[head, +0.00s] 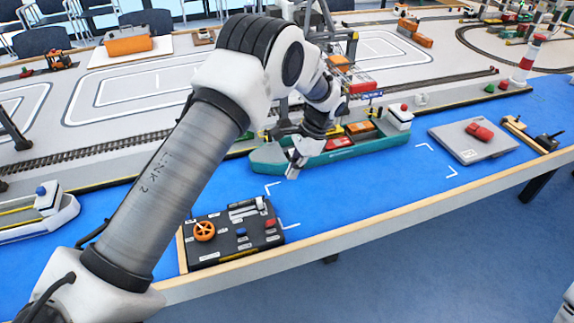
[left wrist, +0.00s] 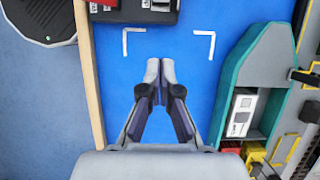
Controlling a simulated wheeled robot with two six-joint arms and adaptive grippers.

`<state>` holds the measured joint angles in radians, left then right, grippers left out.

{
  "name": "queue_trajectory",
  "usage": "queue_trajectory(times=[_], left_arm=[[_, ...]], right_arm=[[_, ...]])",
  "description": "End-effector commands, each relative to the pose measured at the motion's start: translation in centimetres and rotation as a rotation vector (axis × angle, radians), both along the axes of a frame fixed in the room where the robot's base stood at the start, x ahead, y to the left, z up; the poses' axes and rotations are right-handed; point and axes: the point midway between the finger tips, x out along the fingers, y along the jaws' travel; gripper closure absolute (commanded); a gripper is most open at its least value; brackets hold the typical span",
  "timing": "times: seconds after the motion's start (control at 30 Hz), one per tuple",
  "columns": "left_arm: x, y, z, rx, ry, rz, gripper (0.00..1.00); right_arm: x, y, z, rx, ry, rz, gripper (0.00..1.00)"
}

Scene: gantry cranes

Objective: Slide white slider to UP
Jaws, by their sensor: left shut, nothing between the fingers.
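The black control box (head: 205,250) lies on the blue table top at the front. It carries an orange wheel (head: 204,231), a blue button (head: 241,232), a red button (head: 270,223) and, at its back right, a light slider (head: 246,207) in a track. The slider's exact setting and labels are too small to read. In the left wrist view only an edge of the box (left wrist: 134,12) shows at the top. My left gripper (head: 292,173) is shut and empty, above the table behind and right of the box; its fingertips also show in the left wrist view (left wrist: 160,68).
A green boat (head: 340,153) with cargo lies just behind my left gripper; it is at right in the left wrist view (left wrist: 228,78). A grey plate (head: 452,146) with a red piece stands further right. White corner marks and bare blue table lie between.

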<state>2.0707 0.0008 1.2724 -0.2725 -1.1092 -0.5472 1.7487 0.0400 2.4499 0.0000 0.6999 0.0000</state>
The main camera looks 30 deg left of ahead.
Motion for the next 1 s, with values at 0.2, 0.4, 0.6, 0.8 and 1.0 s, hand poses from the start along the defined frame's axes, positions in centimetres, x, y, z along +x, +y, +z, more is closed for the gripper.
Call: queue_trajectory(times=[0.2,0.4,0.6,0.8,1.0], left_arm=[[-1.5,1.2,-4.2,0.001,0.006,0.0,1.0],[-3.2,2.7,-6.5,0.0,0.003,0.003,1.0],[-5.0,4.3,-6.8,0.0,0.0,0.001,1.0],[-5.2,4.4,-7.0,0.001,-0.001,0.001,1.0],[-5.3,4.6,-6.9,0.001,-0.001,0.001,1.0]], right_arm=[[0.0,0.0,1.3,0.0,-0.001,0.0,0.6],[0.0,0.0,2.7,0.0,-0.001,0.0,0.6],[0.1,0.0,3.5,0.0,-0.002,0.0,0.6],[0.0,0.0,3.5,0.0,-0.001,0.0,0.6],[0.0,0.0,3.5,0.0,-0.001,0.0,0.6]])
